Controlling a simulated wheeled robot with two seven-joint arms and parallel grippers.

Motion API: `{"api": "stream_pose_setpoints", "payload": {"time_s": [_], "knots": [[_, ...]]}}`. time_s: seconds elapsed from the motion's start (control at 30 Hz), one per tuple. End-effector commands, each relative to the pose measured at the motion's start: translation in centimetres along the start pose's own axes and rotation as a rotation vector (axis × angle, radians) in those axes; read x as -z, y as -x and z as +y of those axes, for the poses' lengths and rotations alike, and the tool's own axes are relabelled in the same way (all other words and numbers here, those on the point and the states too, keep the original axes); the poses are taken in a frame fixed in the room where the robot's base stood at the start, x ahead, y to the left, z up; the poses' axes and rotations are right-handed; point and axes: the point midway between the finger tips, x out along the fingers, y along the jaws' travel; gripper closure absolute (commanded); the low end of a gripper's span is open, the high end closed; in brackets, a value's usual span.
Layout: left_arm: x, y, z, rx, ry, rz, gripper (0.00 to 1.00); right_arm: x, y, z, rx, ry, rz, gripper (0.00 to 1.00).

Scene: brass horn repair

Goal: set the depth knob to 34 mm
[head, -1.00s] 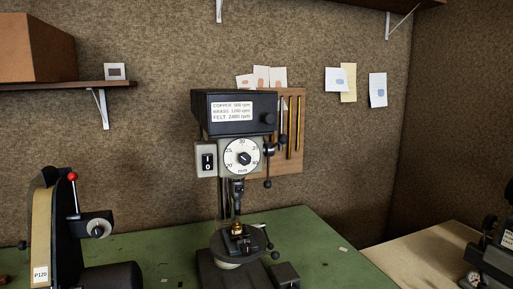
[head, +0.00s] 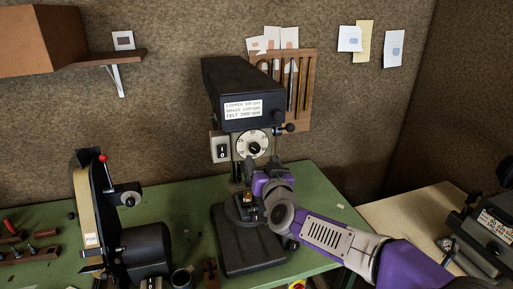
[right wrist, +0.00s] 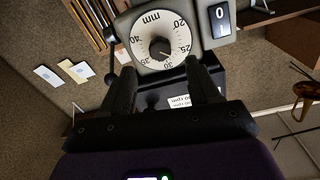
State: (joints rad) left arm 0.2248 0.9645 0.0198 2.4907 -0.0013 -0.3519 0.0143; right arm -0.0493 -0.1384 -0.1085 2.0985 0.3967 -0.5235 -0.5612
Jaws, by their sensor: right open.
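The depth knob (right wrist: 160,48) is a small dark knob at the middle of a white round dial marked in mm. The dial (head: 252,144) is on the front of a dark drill press (head: 242,85). In the right wrist view the dial (right wrist: 154,40) appears upside down, with 20, 25, 30 and 40 legible. I cannot read the knob's exact setting. My right gripper (right wrist: 163,75) is open and empty, its two dark fingers pointing at the dial's face, apart from the knob. In the head view its purple body is just below the dial. My left gripper is not in view.
A switch box (head: 220,147) is left of the dial, and a black-knobbed lever (head: 289,127) is at its right. A belt sander (head: 105,215) stands at the left of the green bench (head: 185,205). Another machine (head: 485,235) is at the right.

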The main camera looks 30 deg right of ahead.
Motion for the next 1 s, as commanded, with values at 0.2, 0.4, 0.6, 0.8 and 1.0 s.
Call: {"api": "stream_pose_setpoints", "payload": {"time_s": [0.2,0.4,0.6,0.8,1.0], "knots": [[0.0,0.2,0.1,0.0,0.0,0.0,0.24,-0.2,-3.5,-0.1,0.0,0.003,-0.003,0.39],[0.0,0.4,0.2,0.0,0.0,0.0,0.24,-0.2,-5.7,-0.1,0.001,0.002,-0.003,0.39],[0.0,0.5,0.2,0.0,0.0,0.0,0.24,-0.2,-6.2,0.0,0.001,0.001,-0.002,0.39],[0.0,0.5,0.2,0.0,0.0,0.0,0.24,-0.2,-6.2,0.0,0.001,0.001,-0.002,0.45],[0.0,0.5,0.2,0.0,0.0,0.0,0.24,-0.2,-6.2,0.0,0.001,0.001,-0.002,0.76]]}}
